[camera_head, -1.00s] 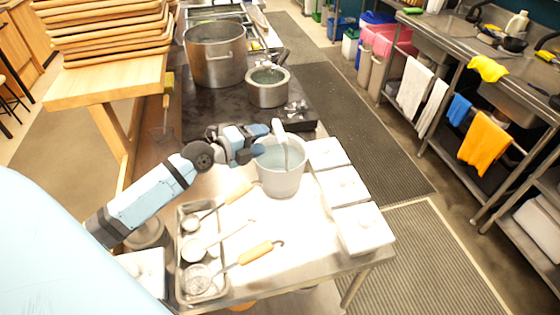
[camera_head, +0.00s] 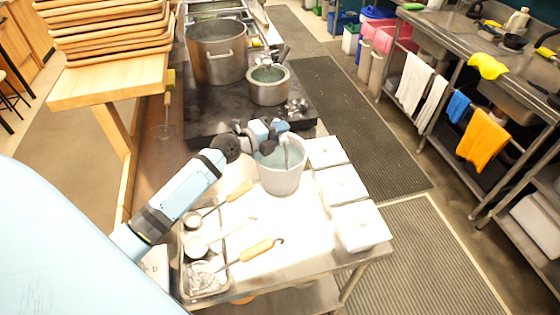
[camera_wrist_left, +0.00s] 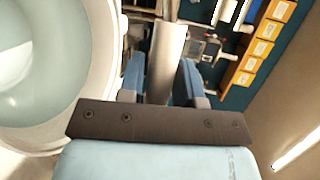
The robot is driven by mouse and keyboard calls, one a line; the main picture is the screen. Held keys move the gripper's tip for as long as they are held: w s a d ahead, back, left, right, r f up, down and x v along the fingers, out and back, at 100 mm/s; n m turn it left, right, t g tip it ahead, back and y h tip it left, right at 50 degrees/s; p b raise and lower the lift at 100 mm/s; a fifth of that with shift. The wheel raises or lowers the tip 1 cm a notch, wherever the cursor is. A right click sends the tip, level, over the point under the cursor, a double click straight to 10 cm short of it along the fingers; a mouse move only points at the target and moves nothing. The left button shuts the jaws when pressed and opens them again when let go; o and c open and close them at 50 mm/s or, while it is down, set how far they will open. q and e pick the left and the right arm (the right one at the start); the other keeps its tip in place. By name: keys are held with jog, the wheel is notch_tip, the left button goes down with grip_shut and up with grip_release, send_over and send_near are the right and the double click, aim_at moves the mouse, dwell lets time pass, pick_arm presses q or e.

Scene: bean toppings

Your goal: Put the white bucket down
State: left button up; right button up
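The white bucket (camera_head: 281,182) is upright at the middle of the steel table, with pale liquid inside. Whether its base touches the table is hard to tell. My left gripper (camera_head: 268,132) is at the bucket's far-left rim. In the left wrist view, its blue fingers (camera_wrist_left: 163,80) sit close on both sides of a grey cylindrical grip (camera_wrist_left: 166,55), which looks like the bucket's handle. The bucket's rim and liquid (camera_wrist_left: 62,60) show at the left there. My right gripper is out of view.
White lidded containers (camera_head: 341,184) stand close to the bucket's right. A metal tray (camera_head: 184,270) with ladles lies at front left. A small pot (camera_head: 268,92) and a large pot (camera_head: 217,66) stand on the dark stove behind. Bare tabletop (camera_head: 300,232) lies in front of the bucket.

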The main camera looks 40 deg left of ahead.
pick_arm(q)
grip_shut()
dwell(0.8)
jog(key=shift+w+r, duration=0.1)
jog(key=shift+r, duration=0.05)
dwell(0.3)
